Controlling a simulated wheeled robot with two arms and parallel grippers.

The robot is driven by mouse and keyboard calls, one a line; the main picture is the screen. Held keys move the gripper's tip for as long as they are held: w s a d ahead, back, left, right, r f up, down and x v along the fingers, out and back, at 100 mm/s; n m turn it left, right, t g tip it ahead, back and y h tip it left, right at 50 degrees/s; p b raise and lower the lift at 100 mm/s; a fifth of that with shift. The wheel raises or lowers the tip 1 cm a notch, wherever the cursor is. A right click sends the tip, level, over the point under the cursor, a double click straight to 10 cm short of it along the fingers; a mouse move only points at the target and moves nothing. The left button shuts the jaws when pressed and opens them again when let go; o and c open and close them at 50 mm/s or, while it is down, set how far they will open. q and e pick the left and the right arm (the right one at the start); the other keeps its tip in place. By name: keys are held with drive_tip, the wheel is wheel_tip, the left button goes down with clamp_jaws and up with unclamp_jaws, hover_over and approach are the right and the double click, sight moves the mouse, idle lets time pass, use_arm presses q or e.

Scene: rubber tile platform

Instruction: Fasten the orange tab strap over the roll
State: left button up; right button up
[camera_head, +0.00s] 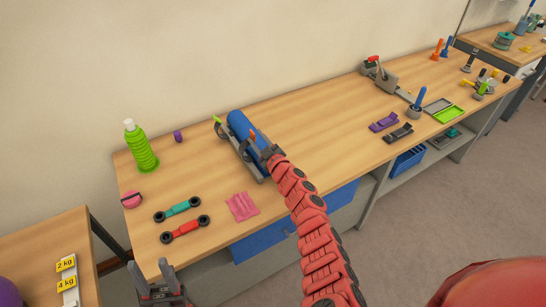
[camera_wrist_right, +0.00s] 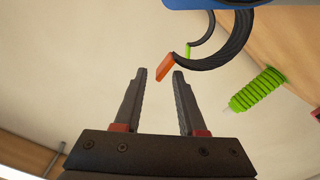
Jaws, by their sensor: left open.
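A blue roll (camera_head: 241,126) lies in a dark cradle on the bench; its edge shows at the top of the right wrist view (camera_wrist_right: 205,4). The orange tab (camera_wrist_right: 165,68) is on the end of a curved black strap (camera_wrist_right: 230,47), which hangs free beside the roll. The orange tab also shows in the head view (camera_head: 252,135). My right gripper (camera_wrist_right: 160,71) is open, with the orange tab right at its fingertips, not clasped. A second strap has a green tab (camera_head: 217,119). My left gripper (camera_head: 153,271) is open and empty at the bench's near left edge.
Purple and black trays (camera_head: 384,122) lie to the right. The bench middle is clear.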

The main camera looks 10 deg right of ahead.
drive_tip(key=b+v, duration=0.1)
drive_tip(key=v, duration=1)
drive_tip(key=shift+a, duration=0.1)
drive_tip(key=shift+c, duration=0.2)
